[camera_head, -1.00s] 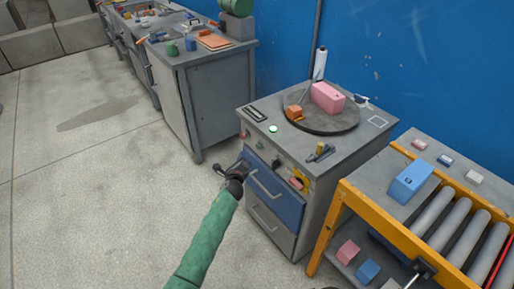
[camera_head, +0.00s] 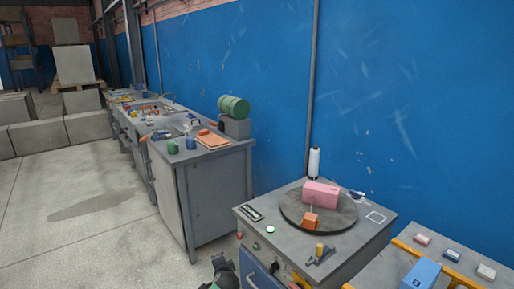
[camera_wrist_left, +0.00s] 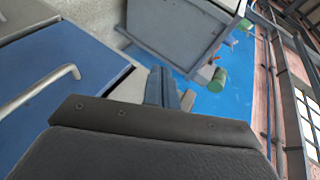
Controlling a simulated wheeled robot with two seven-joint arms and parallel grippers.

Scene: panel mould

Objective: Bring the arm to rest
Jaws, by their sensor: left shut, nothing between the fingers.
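My left gripper (camera_head: 226,268) shows at the bottom edge of the head view, beside the left front of the grey cabinet (camera_head: 330,262). Only its dark end and a bit of green sleeve are in frame. In the left wrist view its fingers (camera_wrist_left: 165,88) are together and empty. They point past the cabinet, with the blue drawer front (camera_wrist_left: 75,55) and its pale bar handle (camera_wrist_left: 40,97) to the left. The fingers look apart from the handle. My right gripper is not in view.
The cabinet top carries a dark turntable (camera_head: 345,211) with a pink block (camera_head: 320,194) and an orange block (camera_head: 310,221). A white bottle (camera_head: 314,163) stands behind. Open floor (camera_head: 120,240) lies left.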

